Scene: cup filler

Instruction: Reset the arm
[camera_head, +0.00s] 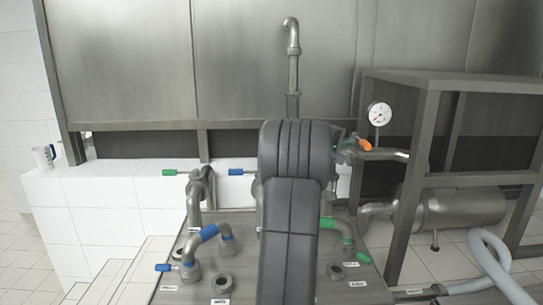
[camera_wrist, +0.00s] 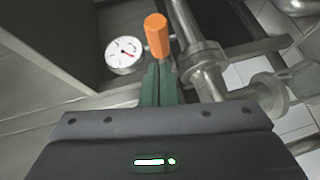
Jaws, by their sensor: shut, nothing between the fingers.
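My arm rises in the middle of the head view and hides part of the machine behind it. My gripper (camera_wrist: 158,82) shows in the wrist view as two dark green fingers, shut together with nothing between them. An orange valve handle (camera_wrist: 156,35) appears just beyond the fingertips; I cannot tell whether they touch it. The orange handle also shows in the head view (camera_head: 365,145), right of my arm. A round pressure gauge (camera_wrist: 124,55) with a red needle is left of the fingers in the wrist view.
A metal panel with a blue-handled pipe (camera_head: 207,234) and a green-handled pipe (camera_head: 338,226) stands in front. A metal frame (camera_head: 427,130) and grey hose (camera_head: 497,262) are at the right. A mug (camera_head: 44,156) stands on the white tiled ledge (camera_head: 105,170) at the left.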

